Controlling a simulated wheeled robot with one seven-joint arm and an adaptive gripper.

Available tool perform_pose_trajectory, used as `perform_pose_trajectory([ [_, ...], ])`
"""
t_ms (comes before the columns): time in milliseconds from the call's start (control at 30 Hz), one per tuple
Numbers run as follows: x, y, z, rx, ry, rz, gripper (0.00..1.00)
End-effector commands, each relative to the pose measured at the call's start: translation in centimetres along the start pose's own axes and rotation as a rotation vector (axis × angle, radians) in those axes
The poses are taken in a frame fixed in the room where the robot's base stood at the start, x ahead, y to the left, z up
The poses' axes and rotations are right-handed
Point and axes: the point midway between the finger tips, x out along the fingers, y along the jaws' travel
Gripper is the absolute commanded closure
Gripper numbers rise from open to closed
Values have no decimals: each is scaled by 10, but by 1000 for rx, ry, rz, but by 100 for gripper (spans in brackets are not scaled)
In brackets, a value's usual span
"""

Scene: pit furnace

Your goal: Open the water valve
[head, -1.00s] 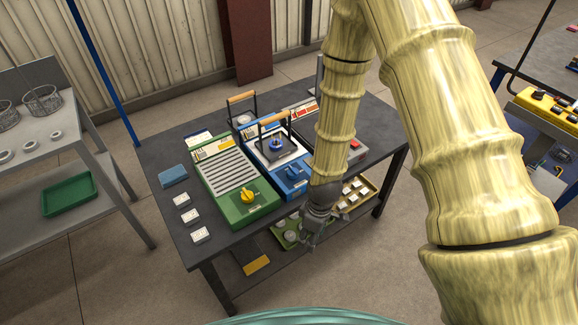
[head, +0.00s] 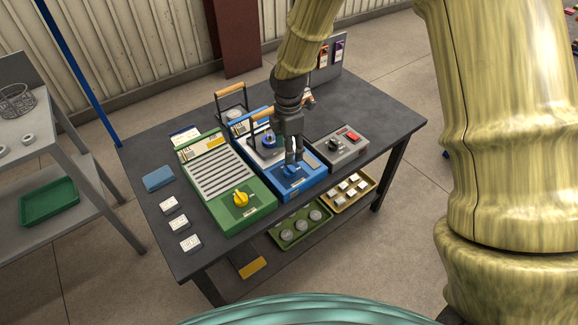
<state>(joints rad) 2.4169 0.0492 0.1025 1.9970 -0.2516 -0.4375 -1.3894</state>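The blue unit (head: 312,178) stands on the dark table between a green unit and a grey box. A blue knob (head: 291,170), which looks like the water valve, sits on its front part. My gripper (head: 293,160) points down right over this knob, with its fingertips at or just above it. The fingers cover part of the knob, and I cannot tell whether they touch it or how far apart they are. Behind, on the same unit, a second round blue part (head: 268,141) sits on a dark plate beneath a handle.
The green unit (head: 258,212) with a yellow knob (head: 240,198) is to the left. The grey box (head: 345,160) with a red switch is close on the right. Wooden-topped handles (head: 263,114) rise behind. White blocks and a blue block (head: 158,179) lie at the left.

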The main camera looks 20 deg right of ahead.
Motion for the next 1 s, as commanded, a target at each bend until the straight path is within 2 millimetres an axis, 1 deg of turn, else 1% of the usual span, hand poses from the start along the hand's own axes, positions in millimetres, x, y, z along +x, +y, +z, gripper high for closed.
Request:
perform_pose_trajectory([
  [33, 8, -1, 0, 0, -1, -3, 44],
  [300, 44, -1, 1, 5, 1, -1, 44],
  [533, 71, -2, 1, 5, 0, -2, 44],
  [733, 83, -1, 1, 5, 1, 0, 44],
  [1000, 86, -1, 1, 5, 1, 1, 44],
])
